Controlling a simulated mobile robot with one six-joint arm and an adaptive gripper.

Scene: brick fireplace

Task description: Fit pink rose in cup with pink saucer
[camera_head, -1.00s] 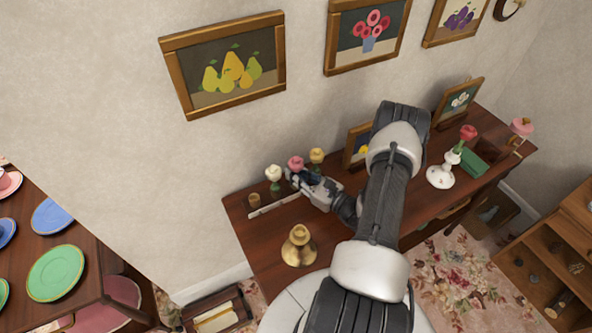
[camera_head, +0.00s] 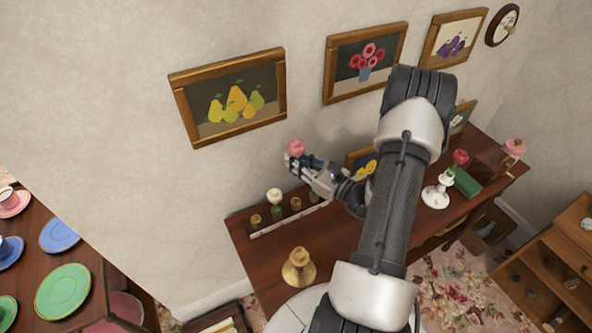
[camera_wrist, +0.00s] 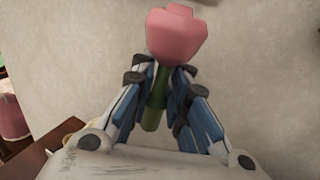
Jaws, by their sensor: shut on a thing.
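My gripper (camera_head: 302,164) is shut on the green stem of the pink rose (camera_head: 296,147). It holds the rose upright above the rack on the dark sideboard. In the wrist view the pink bloom (camera_wrist: 177,36) stands above the fingers (camera_wrist: 160,82), and the green stem (camera_wrist: 155,108) runs down between them. The pink saucer (camera_head: 15,206) is at the left edge of the head view, on another dark table. A cup (camera_head: 5,194) stands on it, partly cut off by the picture edge.
A rack (camera_head: 290,218) with a white rose (camera_head: 274,195) sits below my gripper. A brass candlestick (camera_head: 299,267) stands in front. Blue (camera_head: 60,235) and green plates (camera_head: 63,291) lie on the left table.

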